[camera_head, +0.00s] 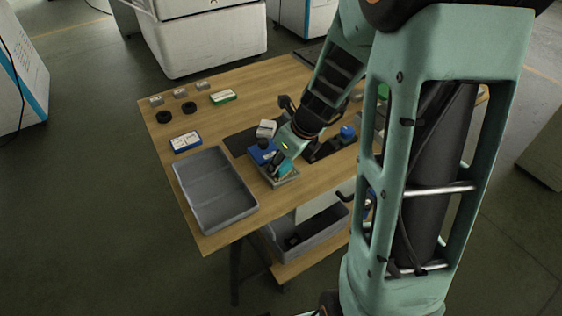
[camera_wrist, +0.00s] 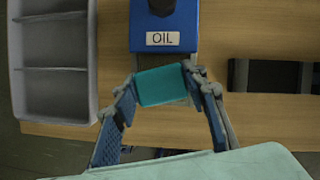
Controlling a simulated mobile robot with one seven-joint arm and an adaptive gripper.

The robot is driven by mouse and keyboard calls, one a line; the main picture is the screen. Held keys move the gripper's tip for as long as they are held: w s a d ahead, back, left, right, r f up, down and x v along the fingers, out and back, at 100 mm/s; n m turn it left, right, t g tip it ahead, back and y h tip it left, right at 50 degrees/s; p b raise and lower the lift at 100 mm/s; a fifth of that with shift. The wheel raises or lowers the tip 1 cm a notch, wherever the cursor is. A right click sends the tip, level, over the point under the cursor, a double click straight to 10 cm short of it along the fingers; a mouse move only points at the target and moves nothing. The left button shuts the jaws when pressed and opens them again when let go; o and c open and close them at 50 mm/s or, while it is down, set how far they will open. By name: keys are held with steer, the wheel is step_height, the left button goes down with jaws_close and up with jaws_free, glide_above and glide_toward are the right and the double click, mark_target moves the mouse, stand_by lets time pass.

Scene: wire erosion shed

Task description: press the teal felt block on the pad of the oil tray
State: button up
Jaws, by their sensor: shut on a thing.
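The teal felt block (camera_wrist: 162,85) is held between the two fingers of my gripper (camera_wrist: 163,88) in the wrist view. In the head view my gripper (camera_head: 279,166) points down at the oil tray (camera_head: 292,180), with a bit of teal showing at its fingers. The blue oil unit (camera_head: 262,151) stands at the back of the tray; its OIL label (camera_wrist: 163,39) lies just beyond the block in the wrist view. The pad is hidden by the block and gripper. I cannot tell whether the block touches the pad.
A grey compartment bin (camera_head: 215,190) stands left of the tray on the wooden table (camera_head: 200,234). A blue-and-white box (camera_head: 186,142), a green box (camera_head: 223,97) and black rings (camera_head: 164,117) lie farther back. A dark fixture with a blue knob (camera_head: 347,132) stands to the right.

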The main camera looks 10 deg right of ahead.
step_height(320, 180, up, 7)
steer(key=p, duration=0.7)
stand_by(0.4)
stand_by(0.3)
